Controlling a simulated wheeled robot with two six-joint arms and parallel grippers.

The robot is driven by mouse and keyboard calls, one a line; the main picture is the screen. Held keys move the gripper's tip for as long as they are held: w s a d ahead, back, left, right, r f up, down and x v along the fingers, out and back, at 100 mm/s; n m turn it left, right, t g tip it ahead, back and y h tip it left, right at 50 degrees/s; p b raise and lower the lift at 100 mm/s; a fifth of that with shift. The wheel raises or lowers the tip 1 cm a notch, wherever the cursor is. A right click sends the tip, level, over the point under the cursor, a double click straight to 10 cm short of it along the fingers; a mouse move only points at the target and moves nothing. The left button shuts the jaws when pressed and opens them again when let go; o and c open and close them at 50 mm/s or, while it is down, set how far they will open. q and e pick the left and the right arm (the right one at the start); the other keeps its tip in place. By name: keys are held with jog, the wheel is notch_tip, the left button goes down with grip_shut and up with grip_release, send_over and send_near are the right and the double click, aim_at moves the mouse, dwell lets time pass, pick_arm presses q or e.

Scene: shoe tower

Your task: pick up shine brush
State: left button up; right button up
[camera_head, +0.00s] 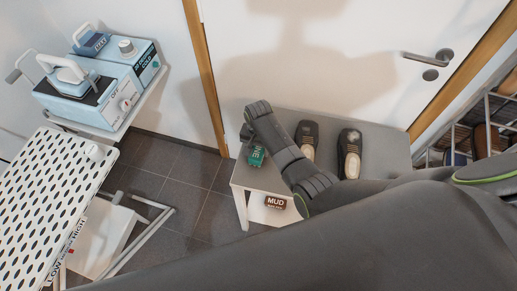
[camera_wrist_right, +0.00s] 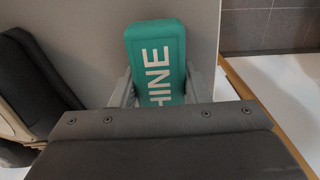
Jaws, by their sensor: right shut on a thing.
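The shine brush (camera_head: 257,157) is a green block with white lettering at the left end of the grey bench (camera_head: 375,133). It also shows in the right wrist view (camera_wrist_right: 156,50), where "HINE" can be read on its top. My right gripper (camera_wrist_right: 157,92) is shut on it, with one finger along each side. In the head view my right gripper (camera_head: 250,142) is at the brush, and my wrist and arm partly cover that area. I cannot tell whether the brush touches the bench. My left gripper is not in view.
A dark red MUD brush (camera_head: 275,202) is on a lower level below the bench top. Two dark shoes (camera_head: 308,131) (camera_head: 349,143) stand on the bench right of my wrist. An ironing board (camera_head: 45,190) and a blue-white appliance (camera_head: 100,85) are at left; a shoe rack (camera_head: 490,115) is at right.

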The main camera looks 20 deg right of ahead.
notch_tip(320, 180, up, 10)
jog(key=shift+f, duration=0.1)
dwell(0.4)
